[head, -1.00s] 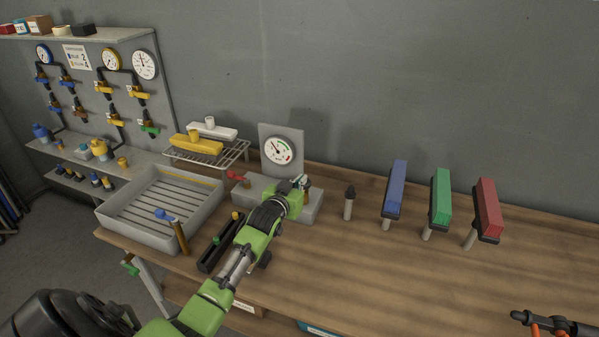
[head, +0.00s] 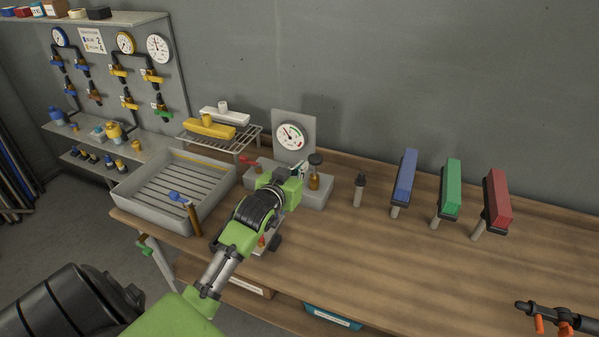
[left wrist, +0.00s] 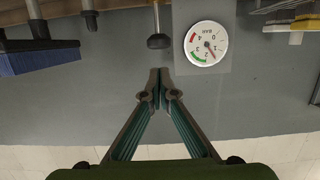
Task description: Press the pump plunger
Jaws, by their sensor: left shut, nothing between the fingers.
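The pump is a grey block (head: 318,195) on the wooden bench, with a round white gauge (head: 291,136) on a plate behind it. Its plunger (head: 315,160) has a dark round knob on an amber-brown stem and stands up at the block's right end. The left wrist view, turned upside down, shows the knob (left wrist: 158,41) beside the gauge (left wrist: 206,42). My left gripper (head: 299,168) is over the block, just left of the plunger. Its fingers (left wrist: 160,72) are shut, empty and apart from the knob. My right gripper (head: 550,322) is partly cut off at the lower right; its opening is unclear.
A grey slatted tray (head: 125,192) and a wire rack (head: 250,138) lie to the left. A red lever (head: 251,159) is on the block's left. A dark-tipped peg (head: 359,190) and blue, green and red brushes (head: 497,200) stand to the right.

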